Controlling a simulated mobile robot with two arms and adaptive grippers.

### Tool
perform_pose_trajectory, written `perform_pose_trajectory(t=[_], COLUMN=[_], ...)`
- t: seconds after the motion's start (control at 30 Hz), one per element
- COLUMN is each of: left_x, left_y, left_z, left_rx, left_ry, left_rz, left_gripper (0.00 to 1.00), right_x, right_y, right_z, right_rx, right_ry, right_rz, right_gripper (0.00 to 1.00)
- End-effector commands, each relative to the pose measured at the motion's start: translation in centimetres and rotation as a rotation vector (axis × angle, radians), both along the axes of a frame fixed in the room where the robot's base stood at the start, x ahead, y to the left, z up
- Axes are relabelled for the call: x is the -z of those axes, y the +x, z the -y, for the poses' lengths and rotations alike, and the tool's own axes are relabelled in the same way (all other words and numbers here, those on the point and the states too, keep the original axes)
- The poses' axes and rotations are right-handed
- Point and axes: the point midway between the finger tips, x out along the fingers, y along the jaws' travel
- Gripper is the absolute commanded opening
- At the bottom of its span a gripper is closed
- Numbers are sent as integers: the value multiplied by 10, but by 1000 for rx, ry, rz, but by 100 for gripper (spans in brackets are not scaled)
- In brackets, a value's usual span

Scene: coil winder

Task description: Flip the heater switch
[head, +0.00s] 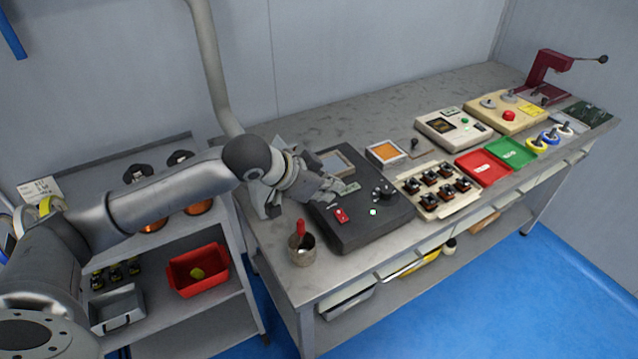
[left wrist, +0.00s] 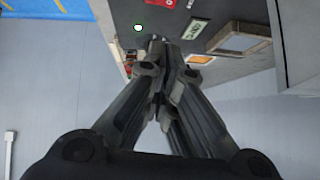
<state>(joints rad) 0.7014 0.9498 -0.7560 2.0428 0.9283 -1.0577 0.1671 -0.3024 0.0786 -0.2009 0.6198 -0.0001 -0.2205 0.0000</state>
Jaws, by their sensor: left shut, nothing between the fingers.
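A dark box (head: 375,228) stands at the left part of the bench. A red switch (head: 341,215) sits on its near left corner; I take this as the heater switch, and its rocker position is too small to tell. A pale green lamp (head: 373,212) sits to its right and looks lit. A black knob (head: 383,191) is farther right. My left gripper (head: 336,189) is shut and empty, over the box's left part, behind the switch. In the left wrist view my left gripper (left wrist: 163,45) shows closed fingers; the red switch (left wrist: 160,2) is cut by the top edge. My right gripper is out of view.
A metal cup (head: 301,250) with a red-handled tool stands at the bench's front left. A framed panel (head: 333,163) lies behind the gripper. A tray of small coils (head: 436,190) is right of the box. An orange-topped box (head: 385,152) stands behind.

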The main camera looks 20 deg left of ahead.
Motion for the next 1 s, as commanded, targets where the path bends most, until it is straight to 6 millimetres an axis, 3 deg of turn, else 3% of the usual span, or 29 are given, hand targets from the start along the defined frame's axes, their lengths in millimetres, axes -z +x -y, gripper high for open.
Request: perform_pose_trajectory(t=[0.2, 0.43, 1.0], left_x=[32, 62, 71], left_y=[28, 29, 30], left_z=[18, 12, 10], left_rx=[-1, 0, -1], left_ry=[-1, 2, 1], left_rz=[-2, 0, -2], left_gripper=[0, 0, 0], right_x=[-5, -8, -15], right_y=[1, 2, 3], right_z=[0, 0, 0], right_rx=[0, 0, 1], right_ry=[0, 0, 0], right_rz=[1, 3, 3], right_gripper=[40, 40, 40])
